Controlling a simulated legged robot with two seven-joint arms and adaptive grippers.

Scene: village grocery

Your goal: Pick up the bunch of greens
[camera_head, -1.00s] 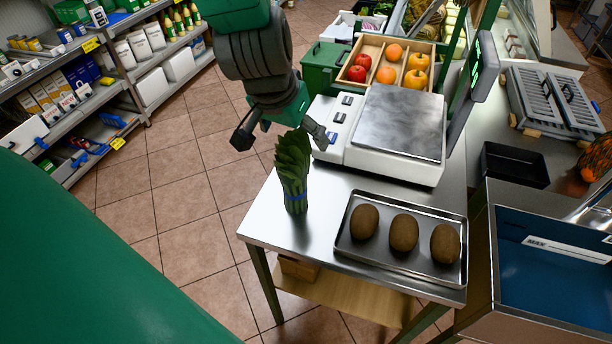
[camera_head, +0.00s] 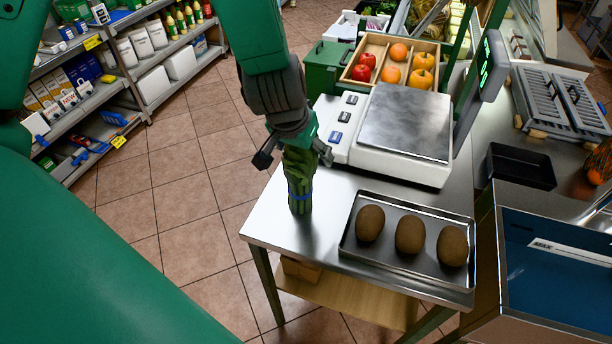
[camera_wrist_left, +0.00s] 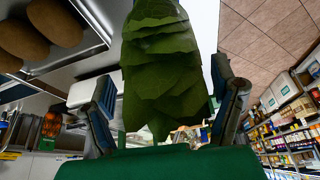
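The bunch of greens (camera_head: 299,186) stands upright on the left part of the steel table, with a blue band around its stems. Its leafy top is partly hidden by my left gripper (camera_head: 293,160), which is right above it with its fingers spread to either side. In the left wrist view the leaves (camera_wrist_left: 163,70) fill the middle, between the two open fingers of the left gripper (camera_wrist_left: 165,105). Gaps show between the leaves and the fingers. My right gripper is not in view.
A metal tray (camera_head: 384,268) with three brown potato-like items lies right of the greens. A scale (camera_head: 403,120) stands behind on the table (camera_head: 275,228). A wooden crate (camera_head: 373,47) of fruit and a green bin are farther back. Shelves (camera_head: 110,75) line the left.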

